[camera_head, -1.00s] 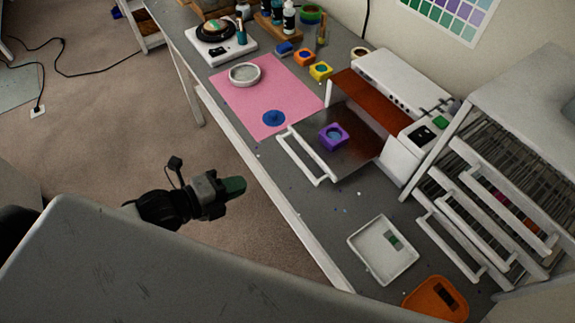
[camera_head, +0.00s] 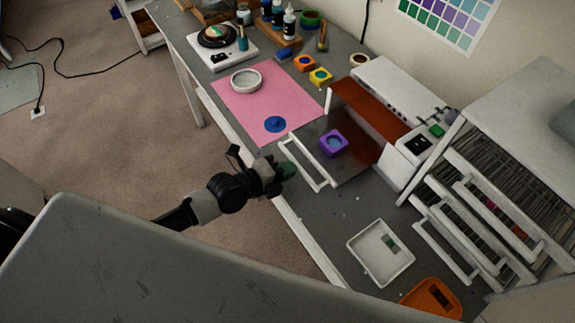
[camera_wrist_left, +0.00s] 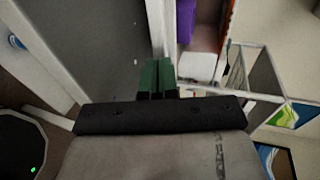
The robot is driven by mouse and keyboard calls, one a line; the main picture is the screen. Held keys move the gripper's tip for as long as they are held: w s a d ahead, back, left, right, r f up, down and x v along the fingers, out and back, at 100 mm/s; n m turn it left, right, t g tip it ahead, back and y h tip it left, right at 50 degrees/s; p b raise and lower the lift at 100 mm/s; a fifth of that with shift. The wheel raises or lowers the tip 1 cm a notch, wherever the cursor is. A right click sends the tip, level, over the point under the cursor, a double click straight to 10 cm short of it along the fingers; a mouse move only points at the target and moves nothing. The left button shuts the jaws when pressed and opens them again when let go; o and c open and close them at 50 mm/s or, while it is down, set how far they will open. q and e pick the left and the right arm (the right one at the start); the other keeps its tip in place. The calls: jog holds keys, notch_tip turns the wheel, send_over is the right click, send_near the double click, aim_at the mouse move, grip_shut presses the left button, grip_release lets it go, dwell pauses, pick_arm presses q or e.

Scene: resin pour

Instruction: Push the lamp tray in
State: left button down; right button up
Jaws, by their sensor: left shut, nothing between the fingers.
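The lamp tray (camera_head: 352,168) is a dark, glossy sheet pulled out from the white lamp housing (camera_head: 400,92) with its reddish-brown panel. Its white bar handle (camera_head: 306,163) faces the table's front edge. A purple square mould (camera_head: 333,143) sits on the tray. My left gripper (camera_head: 288,171) is shut and empty, with green fingertips close to the handle at the table edge. In the left wrist view, the green fingers (camera_wrist_left: 157,78) are together near a white bar; whether they touch it I cannot tell. My right gripper is not in view.
A pink mat (camera_head: 262,95) with a white round dish (camera_head: 246,80) and a blue disc lies left of the tray. A white tray (camera_head: 357,245) and an orange tray (camera_head: 407,299) lie in front. A white rack (camera_head: 470,205) stands at the right.

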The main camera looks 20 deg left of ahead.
aim_at(326, 145)
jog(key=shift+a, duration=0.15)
pick_arm(q)
jog(key=shift+w+d, duration=0.15)
jog(key=shift+w, duration=0.05)
jog(key=w+d+b, duration=0.1)
jog(key=w+d, duration=0.1)
jog(key=w, duration=0.1)
jog(key=w+d+b, duration=0.2)
jog(key=w+d, duration=0.1)
jog(key=w, duration=0.1)
jog(key=w+d+b, duration=0.2)
jog(key=w+d, duration=0.1)
jog(key=shift+w+d+f, duration=0.15)
jog(key=shift+w+f, duration=0.05)
jog(key=shift+w, duration=0.1)
jog(key=shift+w+r, duration=0.15)
jog(key=shift+r, duration=0.25)
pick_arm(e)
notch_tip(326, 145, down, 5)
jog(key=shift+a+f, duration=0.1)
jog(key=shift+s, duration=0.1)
